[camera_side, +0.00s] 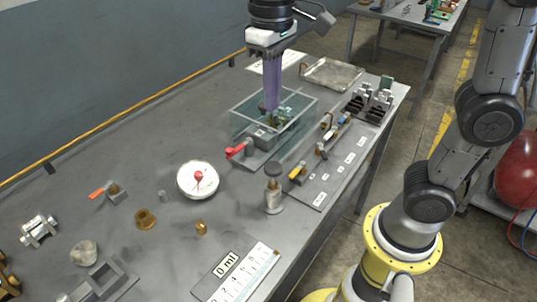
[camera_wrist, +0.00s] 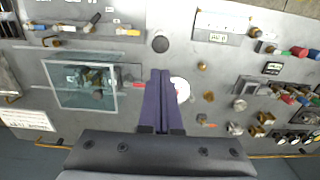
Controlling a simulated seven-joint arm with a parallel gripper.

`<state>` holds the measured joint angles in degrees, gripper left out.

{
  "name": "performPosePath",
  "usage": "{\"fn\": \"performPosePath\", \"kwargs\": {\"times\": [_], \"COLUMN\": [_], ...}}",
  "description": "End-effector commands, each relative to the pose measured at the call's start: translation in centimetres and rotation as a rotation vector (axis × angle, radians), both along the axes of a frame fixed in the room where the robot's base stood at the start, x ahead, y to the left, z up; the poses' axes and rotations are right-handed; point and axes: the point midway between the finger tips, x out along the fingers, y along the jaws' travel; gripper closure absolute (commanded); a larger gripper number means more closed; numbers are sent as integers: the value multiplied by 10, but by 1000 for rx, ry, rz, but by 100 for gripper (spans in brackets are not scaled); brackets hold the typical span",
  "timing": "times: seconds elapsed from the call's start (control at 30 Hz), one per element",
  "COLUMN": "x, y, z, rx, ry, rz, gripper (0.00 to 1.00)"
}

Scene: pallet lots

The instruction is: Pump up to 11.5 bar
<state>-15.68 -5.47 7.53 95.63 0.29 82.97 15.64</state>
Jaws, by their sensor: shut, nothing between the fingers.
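The gauge (camera_side: 198,180) has a round white dial with a red needle; its reading is too small to make out. In the wrist view it (camera_wrist: 183,92) is partly hidden by my fingers. What looks like a hand pump (camera_side: 273,195) is a pale upright cylinder with a dark round knob on top; the knob also shows in the wrist view (camera_wrist: 160,44). A red-handled valve (camera_side: 236,150) sits beside a clear-walled box (camera_side: 243,121) holding metal fittings. My gripper (camera_side: 271,108) is shut and empty, pointing down. It overlaps the box in the side view; its height is unclear.
A plate with labels and small coloured-handle valves (camera_side: 323,182) lies right of the pump. A printed scale card (camera_side: 240,275) lies in front. Brass fittings (camera_side: 146,219), an orange-handled valve (camera_side: 113,192) and brackets are spread left. A metal tray (camera_side: 333,74) is at the back.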

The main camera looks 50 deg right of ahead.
Motion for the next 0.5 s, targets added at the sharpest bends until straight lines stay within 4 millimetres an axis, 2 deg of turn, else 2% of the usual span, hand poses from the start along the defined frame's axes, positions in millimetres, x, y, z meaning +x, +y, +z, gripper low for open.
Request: {"fn": "performPosePath", "kwargs": {"times": [0.3, 0.5], "x": [0, -2], "y": [0, 0], "z": [-3, -27], "rx": [0, -1], "ry": [1, 4], "rz": [0, 0], "gripper": [100, 100]}}
